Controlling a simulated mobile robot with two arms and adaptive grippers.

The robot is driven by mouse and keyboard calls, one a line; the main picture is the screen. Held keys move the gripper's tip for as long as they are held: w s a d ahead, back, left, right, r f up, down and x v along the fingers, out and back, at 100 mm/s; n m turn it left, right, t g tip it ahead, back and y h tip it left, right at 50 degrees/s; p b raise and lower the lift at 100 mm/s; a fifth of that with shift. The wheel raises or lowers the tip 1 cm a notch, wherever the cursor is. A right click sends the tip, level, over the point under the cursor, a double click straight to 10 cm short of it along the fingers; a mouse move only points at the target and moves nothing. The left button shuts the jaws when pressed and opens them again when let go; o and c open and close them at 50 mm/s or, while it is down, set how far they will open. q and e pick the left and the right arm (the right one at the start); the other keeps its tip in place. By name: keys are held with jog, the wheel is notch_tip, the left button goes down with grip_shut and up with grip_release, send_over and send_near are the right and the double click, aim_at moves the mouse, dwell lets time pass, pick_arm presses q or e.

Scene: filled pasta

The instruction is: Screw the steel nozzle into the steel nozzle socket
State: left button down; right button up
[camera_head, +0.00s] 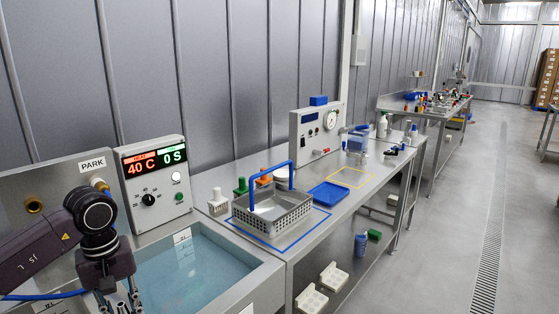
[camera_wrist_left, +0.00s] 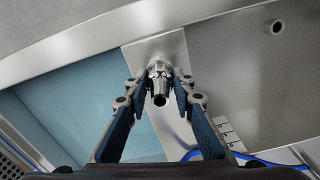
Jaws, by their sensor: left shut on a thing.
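My left gripper (camera_head: 122,308) is at the lower left of the head view, over the near left edge of the water bath, with its fingertips cut off by the frame. In the left wrist view its two fingers (camera_wrist_left: 160,84) are closed around a small shiny steel nozzle (camera_wrist_left: 160,98), whose dark round opening faces the camera. The far end of the nozzle is hidden, so I cannot tell whether it touches anything. I cannot identify the steel nozzle socket with certainty. My right gripper is in neither view.
A water bath (camera_head: 205,262) lies beside my left gripper. A control box (camera_head: 155,180) reads 40 C and 0 S. A panel labelled PARK (camera_head: 92,164) has a brass fitting (camera_head: 34,204). A wire basket (camera_head: 270,216) and blue tray (camera_head: 328,194) stand further along the bench.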

pick_arm(q)
jog(key=m, duration=0.5)
jog(key=shift+m+b, duration=0.3)
jog(key=shift+m, duration=0.1)
jog(key=shift+m, duration=0.4)
jog(key=m, duration=0.3)
jog(key=shift+f+m+b, duration=0.1)
jog(key=shift+m+b, duration=0.2)
jog(key=shift+m, duration=0.9)
jog(key=c, duration=1.6)
grip_release()
